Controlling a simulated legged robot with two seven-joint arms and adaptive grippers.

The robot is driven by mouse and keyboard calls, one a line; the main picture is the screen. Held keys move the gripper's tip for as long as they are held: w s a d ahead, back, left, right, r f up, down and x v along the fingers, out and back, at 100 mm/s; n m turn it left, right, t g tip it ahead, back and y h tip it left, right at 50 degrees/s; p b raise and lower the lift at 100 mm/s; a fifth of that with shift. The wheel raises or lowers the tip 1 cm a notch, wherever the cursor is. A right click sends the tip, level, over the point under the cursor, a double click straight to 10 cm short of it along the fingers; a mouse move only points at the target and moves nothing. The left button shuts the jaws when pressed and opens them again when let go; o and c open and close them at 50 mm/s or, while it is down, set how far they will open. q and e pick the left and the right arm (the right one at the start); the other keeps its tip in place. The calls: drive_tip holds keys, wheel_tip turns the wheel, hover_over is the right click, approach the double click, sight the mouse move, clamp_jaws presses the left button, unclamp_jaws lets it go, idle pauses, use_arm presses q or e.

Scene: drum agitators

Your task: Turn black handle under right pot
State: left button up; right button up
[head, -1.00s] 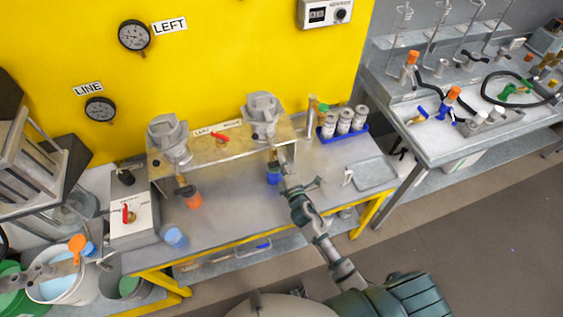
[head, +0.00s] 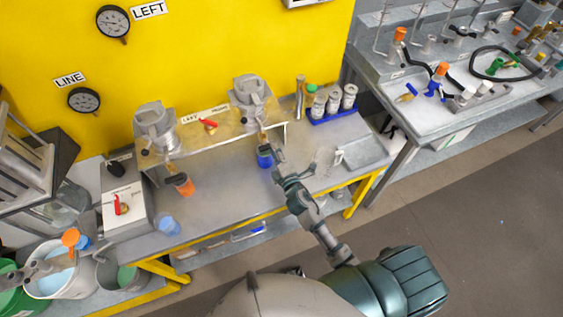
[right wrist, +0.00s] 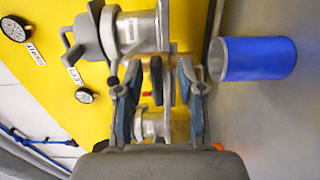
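The right pot (head: 250,103), a grey metal vessel, sits on the raised shelf at the back of the bench. It also shows in the right wrist view (right wrist: 130,33). The left pot (head: 155,127) stands to its left. My right gripper (head: 276,162) is just in front of and below the right pot. In the right wrist view its two fingers (right wrist: 160,103) are apart, with the dark, flat black handle (right wrist: 157,80) seen between them. Contact with the handle cannot be made out. In the head view the handle is too small to tell clearly. My left gripper is not in view.
A blue cup (head: 265,157) stands close by my right gripper; an orange cup (head: 183,184) is under the left pot. A red handle (head: 209,125) is on the shelf front. Bottles in a blue rack (head: 340,116) and a tray (head: 364,153) lie to the right.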

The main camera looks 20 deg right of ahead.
drive_tip(key=s, duration=0.9)
drive_tip(key=shift+s+d, duration=0.15)
drive_tip(key=shift+s, duration=0.25)
